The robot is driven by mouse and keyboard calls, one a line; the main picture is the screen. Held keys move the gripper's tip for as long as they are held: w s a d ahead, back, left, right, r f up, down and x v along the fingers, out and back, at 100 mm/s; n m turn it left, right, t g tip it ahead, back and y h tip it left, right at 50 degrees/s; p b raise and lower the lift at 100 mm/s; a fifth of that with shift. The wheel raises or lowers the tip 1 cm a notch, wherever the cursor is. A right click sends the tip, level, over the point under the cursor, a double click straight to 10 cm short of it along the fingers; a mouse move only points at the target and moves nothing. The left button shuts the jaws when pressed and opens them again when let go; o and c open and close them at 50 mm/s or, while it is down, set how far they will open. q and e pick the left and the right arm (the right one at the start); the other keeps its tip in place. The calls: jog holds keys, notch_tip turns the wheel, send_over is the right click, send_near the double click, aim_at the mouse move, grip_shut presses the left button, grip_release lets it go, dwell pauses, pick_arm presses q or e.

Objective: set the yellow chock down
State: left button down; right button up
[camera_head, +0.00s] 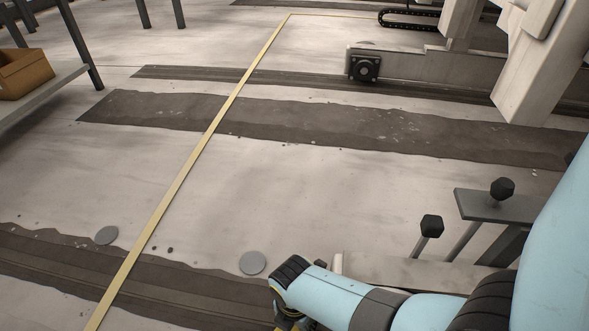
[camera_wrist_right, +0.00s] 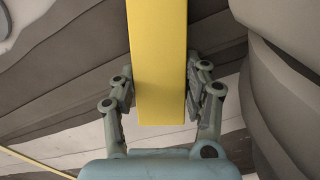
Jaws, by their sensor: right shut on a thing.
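The yellow chock (camera_wrist_right: 160,45) is a long, smooth yellow block in the right wrist view. It runs from the top edge down to the middle of the picture. My right gripper (camera_wrist_right: 160,88) is shut on it, with one finger against each side near its lower end. In the head view my light-blue right arm comes in from the lower right. Its gripper there is mostly hidden behind the wrist at the bottom edge, and the chock cannot be made out clearly. My left gripper is in neither view.
A yellow floor line (camera_head: 180,180) crosses the pale floor, with dark worn strips. Two grey discs (camera_head: 252,262) (camera_head: 107,235) lie on it. A stand with black knobs (camera_head: 431,226) is beside my right arm. A shelf holds a cardboard box (camera_head: 24,73) at left. The middle floor is clear.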

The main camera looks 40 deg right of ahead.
jog(key=shift+f, duration=0.1)
jog(key=o, duration=1.4)
notch_tip(320, 180, up, 8)
jog(key=shift+f, duration=0.25)
